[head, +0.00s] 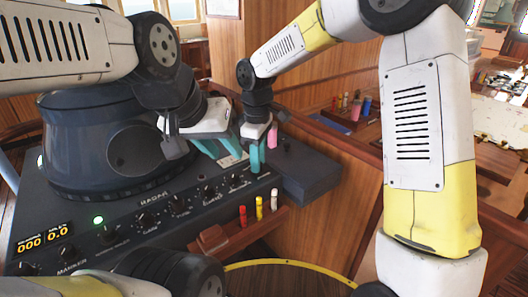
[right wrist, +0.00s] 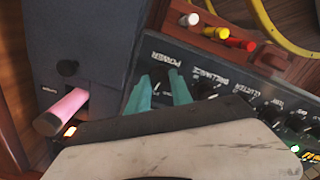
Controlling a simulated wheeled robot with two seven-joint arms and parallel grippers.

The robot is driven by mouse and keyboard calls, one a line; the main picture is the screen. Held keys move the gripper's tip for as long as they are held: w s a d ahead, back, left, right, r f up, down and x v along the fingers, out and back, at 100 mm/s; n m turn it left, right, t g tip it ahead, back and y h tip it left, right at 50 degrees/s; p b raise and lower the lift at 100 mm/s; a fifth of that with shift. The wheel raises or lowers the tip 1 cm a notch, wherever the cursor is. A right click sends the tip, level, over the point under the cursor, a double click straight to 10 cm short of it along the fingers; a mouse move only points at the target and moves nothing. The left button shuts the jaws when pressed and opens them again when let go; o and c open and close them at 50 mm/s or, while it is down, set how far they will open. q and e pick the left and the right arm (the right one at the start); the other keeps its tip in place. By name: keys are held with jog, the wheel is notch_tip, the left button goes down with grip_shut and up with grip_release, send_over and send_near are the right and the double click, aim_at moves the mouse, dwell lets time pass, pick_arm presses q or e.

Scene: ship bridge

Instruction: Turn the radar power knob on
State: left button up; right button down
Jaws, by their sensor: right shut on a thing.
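The radar console (head: 130,215) has a row of knobs on its sloped front. The dark power knob (right wrist: 158,78), under the label POWER, is at the end of the row nearest the side box. My right gripper (right wrist: 161,92) has its teal fingers on either side of this knob and is shut on it. In the head view the right gripper (head: 256,165) hides the knob. My left gripper (head: 214,149) hangs over the console top, left of the right one, with teal fingers pointing down; their gap is unclear.
A pink handle (right wrist: 62,112) stands on the side box (head: 305,175), with an orange light beside it. A wooden rack (head: 215,240) holding red, yellow and white cylinders sits below the knobs. A green lamp (head: 98,219) glows on the left of the panel.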

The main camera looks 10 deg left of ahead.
jog(key=m, duration=0.6)
jog(key=shift+r+m, duration=0.1)
jog(key=shift+m, duration=0.3)
dwell(0.3)
jog(key=c, duration=1.1)
grip_release()
jog(key=shift+c, duration=0.2)
notch_tip(320, 180, up, 8)
jog(key=shift+f, duration=0.15)
